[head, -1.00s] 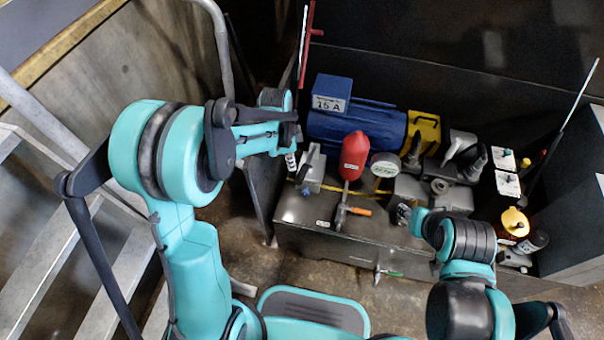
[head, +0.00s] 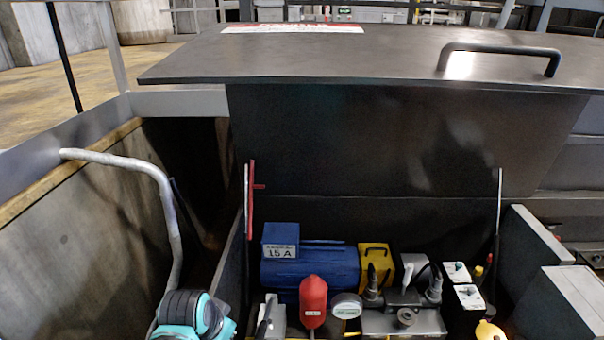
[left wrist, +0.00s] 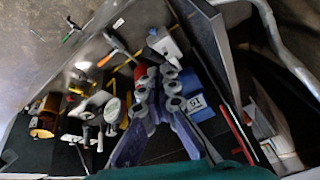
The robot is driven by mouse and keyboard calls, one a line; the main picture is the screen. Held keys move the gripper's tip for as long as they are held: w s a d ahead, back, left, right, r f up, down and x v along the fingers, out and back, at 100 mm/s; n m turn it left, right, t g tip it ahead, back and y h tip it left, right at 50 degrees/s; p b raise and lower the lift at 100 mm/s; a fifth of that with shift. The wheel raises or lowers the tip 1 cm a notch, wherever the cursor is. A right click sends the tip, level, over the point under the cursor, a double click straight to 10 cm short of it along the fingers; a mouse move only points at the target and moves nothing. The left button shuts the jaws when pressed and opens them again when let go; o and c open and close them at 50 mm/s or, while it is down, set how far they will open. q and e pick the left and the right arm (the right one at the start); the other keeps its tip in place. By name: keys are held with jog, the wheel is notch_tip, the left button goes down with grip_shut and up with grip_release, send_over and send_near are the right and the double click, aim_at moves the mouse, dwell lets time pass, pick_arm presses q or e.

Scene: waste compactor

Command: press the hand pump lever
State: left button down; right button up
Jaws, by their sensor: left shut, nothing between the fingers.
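A grey block with a dark lever-like handle (head: 265,317), which looks like the hand pump, stands at the left front of the unit, cut off by the bottom of the head view. In the left wrist view the grey block (left wrist: 163,42) lies just beyond my fingertips; whether they touch it I cannot tell. My left gripper (left wrist: 157,80) is shut and empty, pointing toward the block and the red cylinder. Only part of my left arm shows at the bottom of the head view. My right gripper is in neither current view.
A red cylinder (head: 313,300), blue motor (head: 310,266), round gauge (head: 347,306) and yellow block (head: 376,262) crowd the unit. An orange-tipped lever (left wrist: 120,46) lies near the block. The raised lid (head: 370,140) stands behind; a bent rail (head: 165,195) rises at left.

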pick_arm(q)
jog(key=s+r+n+t, duration=0.1)
jog(key=s+n+t, duration=0.1)
jog(key=s+n, duration=0.3)
jog(key=shift+s+a, duration=0.45)
jog(key=shift+s, duration=0.15)
